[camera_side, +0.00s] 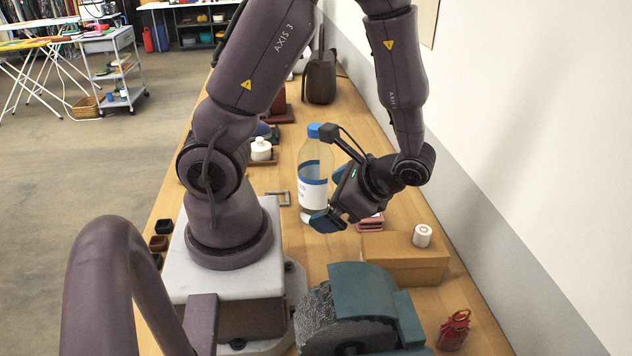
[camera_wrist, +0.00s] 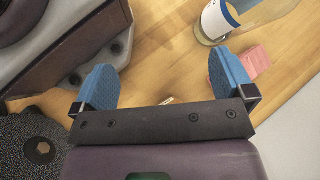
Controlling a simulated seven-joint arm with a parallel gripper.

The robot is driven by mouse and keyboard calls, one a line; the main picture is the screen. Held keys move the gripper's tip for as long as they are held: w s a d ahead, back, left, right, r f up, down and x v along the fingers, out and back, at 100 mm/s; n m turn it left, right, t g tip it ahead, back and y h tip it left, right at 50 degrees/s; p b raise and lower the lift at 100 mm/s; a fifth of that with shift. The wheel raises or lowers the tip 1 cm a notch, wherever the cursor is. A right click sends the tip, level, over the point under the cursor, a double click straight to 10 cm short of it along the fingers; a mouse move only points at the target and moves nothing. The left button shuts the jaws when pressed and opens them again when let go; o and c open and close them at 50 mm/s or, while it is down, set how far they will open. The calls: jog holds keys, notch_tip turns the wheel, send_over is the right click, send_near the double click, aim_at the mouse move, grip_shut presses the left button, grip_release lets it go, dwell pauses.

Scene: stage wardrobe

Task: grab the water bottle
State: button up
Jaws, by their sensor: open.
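The water bottle (camera_side: 314,178) is clear with a blue cap and a white and blue label. It stands upright on the wooden table, just left of my gripper (camera_side: 332,217) in the side view. In the wrist view the bottle (camera_wrist: 228,18) shows at the top right, beyond the right finger, partly cut off by the frame.
A cardboard box (camera_side: 403,262) with a white roll (camera_side: 422,235) on it stands in front of the gripper. A pink-red item (camera_side: 370,222) lies close by, also in the wrist view (camera_wrist: 256,62). A teal grinder (camera_side: 362,300) and red pouch (camera_side: 454,330) are nearer. The wall borders the right.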

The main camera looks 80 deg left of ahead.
aim_at(317, 168)
jog(key=a+f+m+y, duration=0.1)
jog(key=a+m+y, duration=0.2)
jog(key=a+f+m+t+y, duration=0.1)
jog(key=a+f+m+y, duration=0.1)
jog(key=a+m+y, duration=0.1)
jog(key=a+f+m+t+y, duration=0.1)
jog(key=a+f+m+y, duration=0.1)
jog(key=a+m+y, duration=0.1)
jog(key=shift+w+a+m+y, duration=0.3)
jog(key=shift+m+y, duration=0.3)
jog(key=shift+y, duration=0.4)
jog(key=shift+w+a+r, duration=0.15)
jog(key=shift+w, duration=0.1)
jog(key=shift+x, duration=3.6)
jog(key=shift+r, duration=0.1)
jog(key=c, duration=1.5)
jog(key=shift+r, duration=0.1)
